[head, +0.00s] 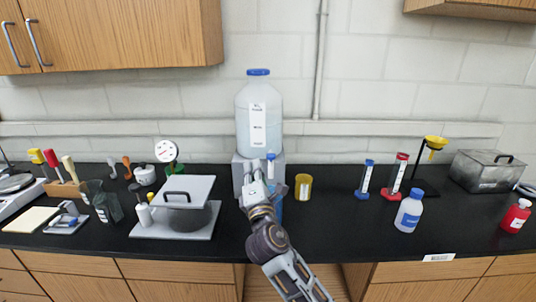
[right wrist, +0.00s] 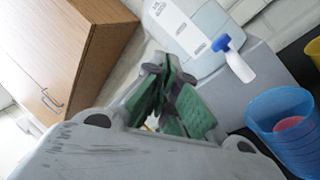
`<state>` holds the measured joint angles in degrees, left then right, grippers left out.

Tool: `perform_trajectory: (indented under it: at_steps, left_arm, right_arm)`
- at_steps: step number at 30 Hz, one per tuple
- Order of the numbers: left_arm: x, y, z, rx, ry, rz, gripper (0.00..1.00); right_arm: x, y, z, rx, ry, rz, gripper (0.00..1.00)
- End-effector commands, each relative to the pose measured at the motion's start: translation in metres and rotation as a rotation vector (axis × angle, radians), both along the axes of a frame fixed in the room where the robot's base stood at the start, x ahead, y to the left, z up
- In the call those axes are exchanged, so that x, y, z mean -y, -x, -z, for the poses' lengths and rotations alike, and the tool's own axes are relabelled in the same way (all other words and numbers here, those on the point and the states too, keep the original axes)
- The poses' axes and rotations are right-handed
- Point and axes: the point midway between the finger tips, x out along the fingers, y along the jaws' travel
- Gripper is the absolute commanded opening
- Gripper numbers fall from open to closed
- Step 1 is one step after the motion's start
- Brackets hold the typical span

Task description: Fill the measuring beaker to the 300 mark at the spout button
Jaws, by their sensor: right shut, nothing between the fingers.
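The large water bottle (head: 259,110) with a blue cap stands on a grey stand (head: 239,170) against the wall. A white spout with a blue button (head: 271,157) sticks out at its front; it also shows in the right wrist view (right wrist: 222,43). A translucent blue beaker (head: 277,209) stands in front of the stand, partly hidden by my right arm. In the right wrist view the beaker (right wrist: 262,112) shows something pinkish-red inside; no marks are readable. My right gripper (head: 252,178) is shut and empty, just left of the spout; its green finger pads (right wrist: 172,108) are apart from it. My left gripper is out of view.
A yellow cup (head: 303,187) stands right of the stand. Blue and red cylinders (head: 366,180) and a white bottle (head: 408,211) are farther right. Black counter between beaker and white bottle is clear.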

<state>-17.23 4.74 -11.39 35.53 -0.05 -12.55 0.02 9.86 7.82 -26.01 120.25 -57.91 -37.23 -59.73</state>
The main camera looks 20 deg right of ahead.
Motion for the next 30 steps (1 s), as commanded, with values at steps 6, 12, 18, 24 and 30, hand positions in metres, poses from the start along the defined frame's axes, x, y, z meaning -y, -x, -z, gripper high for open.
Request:
perform_trajectory:
  at_steps: [6, 12, 18, 24, 30]
  left_arm:
    - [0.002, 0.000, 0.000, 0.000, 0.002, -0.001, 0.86]
    - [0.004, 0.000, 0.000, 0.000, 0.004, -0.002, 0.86]
    - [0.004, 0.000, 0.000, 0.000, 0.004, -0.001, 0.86]
    - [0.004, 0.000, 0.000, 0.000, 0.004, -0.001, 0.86]
    - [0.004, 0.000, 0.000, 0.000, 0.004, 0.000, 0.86]
  right_arm:
    - [0.004, 0.002, -0.001, 0.019, -0.150, -0.023, 0.00]
    - [0.007, 0.003, -0.003, 0.040, -0.288, -0.047, 0.00]
    - [0.012, 0.004, -0.004, 0.064, -0.428, -0.071, 0.00]
    - [0.016, 0.005, -0.005, 0.092, -0.567, -0.100, 0.00]
    - [0.020, 0.006, -0.006, 0.120, -0.708, -0.129, 0.00]
